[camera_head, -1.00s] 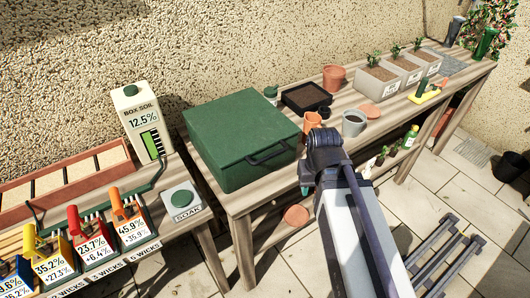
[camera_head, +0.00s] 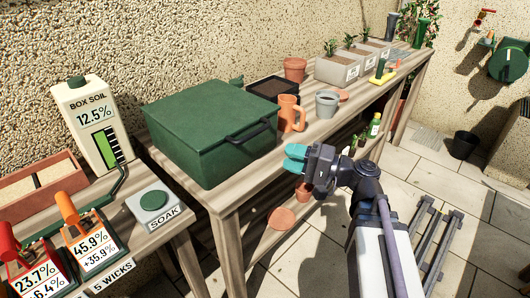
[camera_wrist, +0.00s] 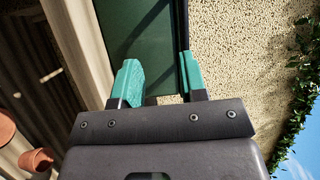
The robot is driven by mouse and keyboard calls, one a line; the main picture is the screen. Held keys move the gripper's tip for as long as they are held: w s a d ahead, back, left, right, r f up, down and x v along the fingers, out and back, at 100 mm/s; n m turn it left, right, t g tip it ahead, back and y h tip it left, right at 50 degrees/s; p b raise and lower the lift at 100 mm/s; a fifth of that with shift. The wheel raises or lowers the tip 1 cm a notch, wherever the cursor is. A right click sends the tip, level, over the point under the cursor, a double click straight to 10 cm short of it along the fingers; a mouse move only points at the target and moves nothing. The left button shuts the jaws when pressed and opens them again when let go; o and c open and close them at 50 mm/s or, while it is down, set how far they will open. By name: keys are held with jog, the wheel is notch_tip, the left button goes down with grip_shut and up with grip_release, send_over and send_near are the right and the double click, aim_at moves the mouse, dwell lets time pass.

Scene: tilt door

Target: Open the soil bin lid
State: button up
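The soil bin (camera_head: 205,150) is a dark green box on the wooden bench in the head view. Its flat green lid (camera_head: 205,105) is shut. A dark bar handle (camera_head: 250,131) runs along its front near the top. My gripper (camera_head: 295,158), with teal fingertips, is in front of the bench, to the right of the bin, apart from the handle. In the wrist view my gripper (camera_wrist: 161,80) is open, its two fingers spread with nothing held between them. The bin's green face (camera_wrist: 140,35) fills the space beyond the fingers there.
An orange mug (camera_head: 290,113), a grey pot (camera_head: 327,104) and a black soil tray (camera_head: 273,89) stand right of the bin. A white soak button box (camera_head: 153,207) and a soil carton (camera_head: 92,125) are left.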

aim_at(255, 132)
jog(key=shift+t+y, duration=0.4)
jog(key=shift+y, duration=0.1)
jog(key=x, duration=0.3)
jog(key=r+p+x, duration=0.1)
jog(key=x, duration=0.3)
jog(key=r+p+x, duration=0.1)
jog(key=x, duration=0.3)
jog(key=shift+w+d+r, duration=0.1)
jog(key=shift+w+d, duration=0.2)
jog(key=shift+d, duration=0.1)
grip_shut()
